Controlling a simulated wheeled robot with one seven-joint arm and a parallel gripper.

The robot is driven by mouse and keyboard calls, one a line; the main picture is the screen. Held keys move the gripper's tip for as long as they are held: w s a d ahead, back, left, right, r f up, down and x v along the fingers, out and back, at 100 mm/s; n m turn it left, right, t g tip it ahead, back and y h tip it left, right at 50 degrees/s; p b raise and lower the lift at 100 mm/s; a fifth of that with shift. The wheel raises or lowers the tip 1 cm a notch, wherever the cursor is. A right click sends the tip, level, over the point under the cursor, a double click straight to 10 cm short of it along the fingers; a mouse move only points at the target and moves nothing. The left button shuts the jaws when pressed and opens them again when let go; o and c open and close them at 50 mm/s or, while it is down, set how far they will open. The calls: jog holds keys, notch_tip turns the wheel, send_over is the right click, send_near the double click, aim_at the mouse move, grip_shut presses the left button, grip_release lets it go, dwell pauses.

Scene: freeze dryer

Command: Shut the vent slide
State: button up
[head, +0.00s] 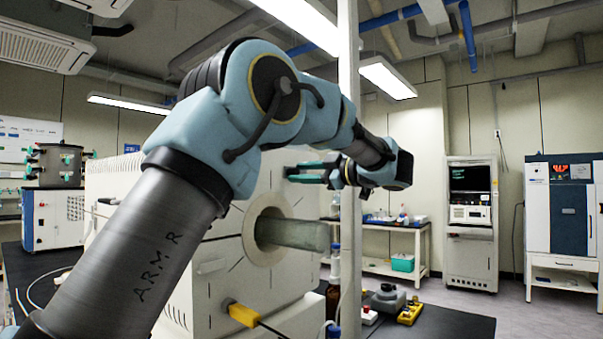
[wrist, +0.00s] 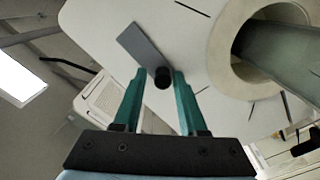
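The vent slide shows in the wrist view as a flat grey plate (wrist: 139,43), tilted on the white panel, with a round black knob (wrist: 163,77) at its lower end. I cannot make out the slide in the head view. My gripper (wrist: 159,76) has two teal fingers, spread apart. The knob appears between the fingertips, with a gap visible on each side. How deep the fingers reach around it is unclear. In the head view my gripper (head: 290,173) is close to the front face of the white cabinet (head: 205,270), above its round port.
A grey-green tube (head: 295,234) sticks out of the round port (head: 262,250) below my gripper. A white post (head: 349,220) stands to the right. A yellow handle (head: 243,315) sits low on the cabinet. Bottles and small devices (head: 388,297) stand on the dark bench.

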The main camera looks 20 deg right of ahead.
jog(key=shift+o, duration=1)
jog(key=b+v, duration=0.3)
jog(key=v, duration=0.8)
